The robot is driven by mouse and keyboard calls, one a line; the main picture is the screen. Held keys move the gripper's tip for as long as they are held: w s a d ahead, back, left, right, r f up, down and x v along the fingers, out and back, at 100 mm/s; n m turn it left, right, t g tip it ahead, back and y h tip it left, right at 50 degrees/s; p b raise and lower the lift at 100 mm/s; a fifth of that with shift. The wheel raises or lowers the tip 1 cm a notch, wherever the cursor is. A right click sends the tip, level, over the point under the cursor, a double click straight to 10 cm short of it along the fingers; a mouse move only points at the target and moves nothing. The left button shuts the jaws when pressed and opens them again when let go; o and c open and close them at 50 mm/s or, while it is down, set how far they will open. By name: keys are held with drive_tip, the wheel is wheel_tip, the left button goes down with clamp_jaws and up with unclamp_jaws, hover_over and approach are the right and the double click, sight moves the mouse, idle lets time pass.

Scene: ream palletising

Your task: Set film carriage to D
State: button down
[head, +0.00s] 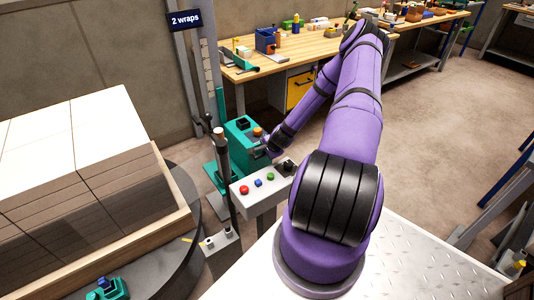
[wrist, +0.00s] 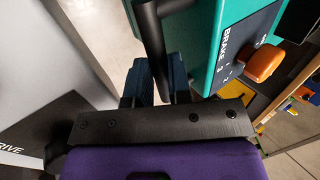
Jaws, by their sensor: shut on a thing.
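The teal film carriage (head: 241,137) stands low on the tall grey mast (head: 206,70), left of my purple arm. In the wrist view its teal housing (wrist: 202,45) carries an orange knob (wrist: 262,63) beside a "BRAKE" scale. My gripper (head: 261,151) is at the carriage's right side. In the wrist view its dark blue fingers (wrist: 157,78) are shut around a black bar handle (wrist: 150,35) beside the housing. The fingertips are partly hidden behind the bar. I cannot read a letter D or the carriage's mark on the mast scale.
A grey panel (head: 263,195) with coloured buttons stands just in front of the carriage. Wrapped reams (head: 75,170) fill a pallet on a round turntable (head: 178,240) at left. A "2 wraps" sign (head: 185,20) hangs by the mast. A cluttered workbench (head: 300,55) stands behind.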

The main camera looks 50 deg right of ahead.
wheel_tip(320, 180, up, 15)
drive_tip(key=shift+f, duration=0.2)
idle(0.5)
drive_tip(key=c, duration=1.1)
unclamp_jaws()
drive_tip(key=shift+o, duration=0.2)
drive_tip(key=v, duration=1.1)
drive_tip(key=shift+f, duration=0.1)
